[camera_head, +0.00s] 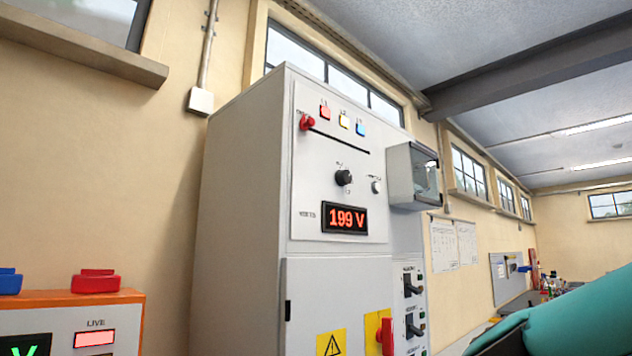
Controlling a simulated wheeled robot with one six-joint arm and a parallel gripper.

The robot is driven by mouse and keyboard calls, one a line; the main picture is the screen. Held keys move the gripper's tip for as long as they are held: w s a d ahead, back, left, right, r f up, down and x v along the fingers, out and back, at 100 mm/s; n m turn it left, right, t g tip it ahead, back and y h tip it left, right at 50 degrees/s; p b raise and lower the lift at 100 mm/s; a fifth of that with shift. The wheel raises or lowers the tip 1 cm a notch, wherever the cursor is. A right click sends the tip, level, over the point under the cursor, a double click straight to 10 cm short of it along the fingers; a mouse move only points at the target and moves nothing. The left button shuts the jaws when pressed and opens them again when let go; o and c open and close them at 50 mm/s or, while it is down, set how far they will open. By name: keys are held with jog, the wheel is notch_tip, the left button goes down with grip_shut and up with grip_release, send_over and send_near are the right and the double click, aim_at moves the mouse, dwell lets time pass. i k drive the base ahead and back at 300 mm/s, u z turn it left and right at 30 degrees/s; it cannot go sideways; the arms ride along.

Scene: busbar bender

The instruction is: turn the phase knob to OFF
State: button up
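A black round phase knob (343,177) sits on the upper panel of the grey cabinet (240,200), above the red "199 V" display (344,218). Small labels stand around the knob, but they are too small to read, and I cannot tell its position for sure. A small light-coloured round control (376,186) is to its right. My gripper is not in view. A teal and black shape at the lower right seems to be part of my arm.
Red, yellow and blue lamps line the panel top, with a red knob (307,122) at left. A box with a clear window (414,175) juts out at right. Black switches (411,285) and a red handle (386,336) are lower. An orange-framed unit (70,298) marked LIVE stands left.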

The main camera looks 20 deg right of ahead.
aim_at(342, 176)
jog(key=z, duration=0.4)
jog(key=i, duration=0.85)
jog(key=z, duration=0.65)
